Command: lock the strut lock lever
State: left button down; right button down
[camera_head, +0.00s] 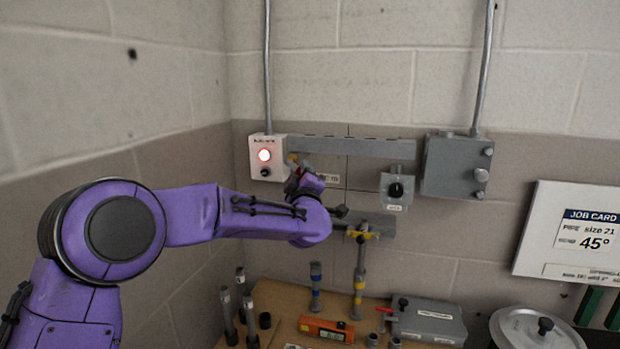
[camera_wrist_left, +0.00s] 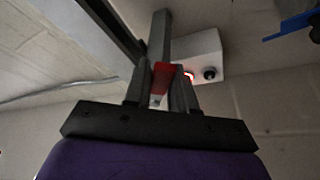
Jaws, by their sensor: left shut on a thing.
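The grey strut (camera_head: 365,147) runs level along the wall. It also shows in the left wrist view (camera_wrist_left: 160,36). My left gripper (camera_head: 294,172) is up at its left end, below the strut, partly hidden by my purple wrist in the head view. In the left wrist view my left gripper (camera_wrist_left: 162,88) is shut on a red piece, which looks like the strut lock lever (camera_wrist_left: 161,70), at the strut's end. How far the lever is turned cannot be told. My right gripper is not in view.
A white box (camera_head: 257,147) with a lit red lamp is close left of the gripper. A grey box (camera_head: 456,166) and a small knob box (camera_head: 397,189) are to the right. A pipe (camera_head: 359,273) rises below. The wooden bench (camera_head: 282,292) carries several tools.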

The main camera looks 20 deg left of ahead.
pick_arm(q)
jog(key=n, duration=0.1)
jog(key=r+n+g, duration=0.1)
jog(key=n, duration=0.2)
jog(key=shift+d+r+g+p, duration=0.2)
jog(key=shift+d+g+p, duration=0.1)
jog(key=shift+p, duration=0.1)
jog(key=shift+r+n+g+p, duration=0.2)
jog(key=shift+r+n+g, duration=0.1)
jog(key=shift+n, duration=0.45)
jog(key=shift+r+n+g+p, duration=0.15)
jog(key=shift+r+n+g, duration=0.1)
jog(key=shift+n, duration=0.5)
jog(key=c, duration=1)
grip_release()
